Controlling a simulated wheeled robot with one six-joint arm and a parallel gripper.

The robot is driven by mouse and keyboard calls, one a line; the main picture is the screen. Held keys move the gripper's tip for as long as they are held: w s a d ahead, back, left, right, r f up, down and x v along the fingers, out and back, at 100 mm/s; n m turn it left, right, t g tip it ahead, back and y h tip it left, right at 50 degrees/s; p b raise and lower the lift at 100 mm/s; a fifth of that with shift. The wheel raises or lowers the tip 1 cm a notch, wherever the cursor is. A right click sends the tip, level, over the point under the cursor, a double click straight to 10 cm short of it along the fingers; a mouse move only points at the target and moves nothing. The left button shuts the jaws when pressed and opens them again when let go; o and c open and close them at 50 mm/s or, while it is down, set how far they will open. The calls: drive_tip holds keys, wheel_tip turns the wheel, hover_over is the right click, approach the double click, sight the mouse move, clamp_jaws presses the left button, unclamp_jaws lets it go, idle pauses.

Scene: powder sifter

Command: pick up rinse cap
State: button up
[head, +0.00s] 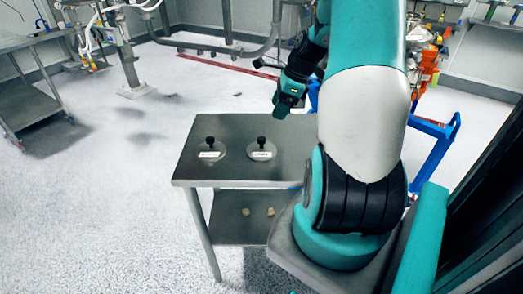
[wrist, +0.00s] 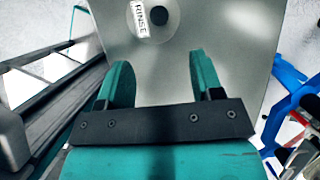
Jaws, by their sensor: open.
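The rinse cap (wrist: 152,19) is a pale round disc with a black knob and a white label reading RINSE. It lies on the steel table at the top of the wrist view, partly cut off by the edge. In the head view two similar capped discs lie on the table, a left one (head: 208,151) and a right one (head: 261,150); their labels are too small to read, so I cannot tell which is the rinse cap. My gripper (wrist: 160,76) is open and empty, its two teal fingers apart below the cap in the wrist view. In the head view my gripper (head: 288,98) hangs above the table's back right corner.
The steel table (head: 235,178) has a lower shelf (head: 240,228) with two small pale objects. A blue frame (head: 438,140) and orange equipment (head: 428,65) stand to the right. Another steel table (head: 45,100) is at the far left. Open floor lies left of the near table.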

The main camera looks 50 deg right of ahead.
sight(263, 138)
drive_tip(key=p+x, duration=0.1)
drive_tip(key=x, duration=1.2)
drive_tip(key=shift+s+f, duration=0.1)
drive_tip(key=shift+f, duration=0.05)
drive_tip(key=shift+c, duration=0.3)
drive_tip(key=c, duration=1)
